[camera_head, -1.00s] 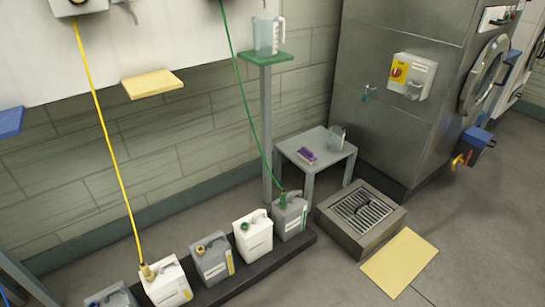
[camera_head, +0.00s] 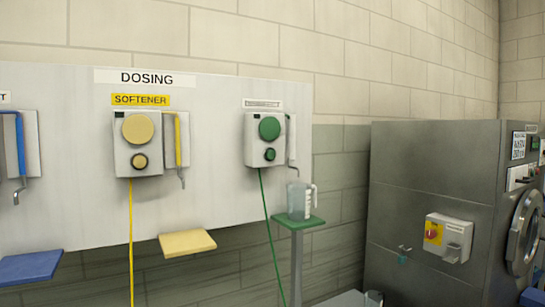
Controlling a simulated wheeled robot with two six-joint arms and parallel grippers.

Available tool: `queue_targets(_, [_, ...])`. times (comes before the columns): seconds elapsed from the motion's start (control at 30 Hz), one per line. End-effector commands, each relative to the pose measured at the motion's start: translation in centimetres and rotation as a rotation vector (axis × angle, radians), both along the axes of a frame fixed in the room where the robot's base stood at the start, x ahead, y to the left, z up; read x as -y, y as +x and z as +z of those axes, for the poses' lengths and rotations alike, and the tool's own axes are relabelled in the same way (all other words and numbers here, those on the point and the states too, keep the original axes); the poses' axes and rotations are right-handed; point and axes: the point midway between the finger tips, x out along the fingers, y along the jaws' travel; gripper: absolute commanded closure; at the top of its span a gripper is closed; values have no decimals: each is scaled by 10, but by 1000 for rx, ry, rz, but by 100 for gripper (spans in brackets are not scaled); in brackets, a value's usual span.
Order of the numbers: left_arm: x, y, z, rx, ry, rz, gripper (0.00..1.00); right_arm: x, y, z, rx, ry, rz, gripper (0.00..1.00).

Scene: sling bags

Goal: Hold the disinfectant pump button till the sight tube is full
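A dosing pump with green parts (camera_head: 266,139) is on the white wall board, under a small label too small to read; I cannot confirm it says disinfectant. It has a large green round button (camera_head: 269,128) and a smaller green knob (camera_head: 270,154) below. A pale upright tube-like part (camera_head: 291,137) is at its right side; its fill level cannot be made out. A green hose (camera_head: 268,235) runs down from the pump. A clear jug (camera_head: 300,201) stands on the green shelf (camera_head: 312,223) below and right. Neither of my grippers is in view.
The yellow softener pump (camera_head: 138,143) is left of the green one, with a yellow shelf (camera_head: 187,243) below. A blue shelf (camera_head: 31,267) is at far left. A steel machine (camera_head: 430,190) with a grey switch box (camera_head: 449,237) stands at right.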

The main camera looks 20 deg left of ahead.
Motion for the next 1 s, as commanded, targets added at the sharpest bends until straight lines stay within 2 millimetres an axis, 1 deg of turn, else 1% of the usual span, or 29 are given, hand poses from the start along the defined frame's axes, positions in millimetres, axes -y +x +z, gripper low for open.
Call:
queue_targets(0.27, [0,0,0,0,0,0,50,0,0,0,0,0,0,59])
queue_targets(0.6, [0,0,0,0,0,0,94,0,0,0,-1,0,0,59])
queue_targets(0.63, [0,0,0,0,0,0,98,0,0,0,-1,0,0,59])
queue_targets(0.67, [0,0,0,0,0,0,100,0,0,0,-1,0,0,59])
queue_targets(1.0, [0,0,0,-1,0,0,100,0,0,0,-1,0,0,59])
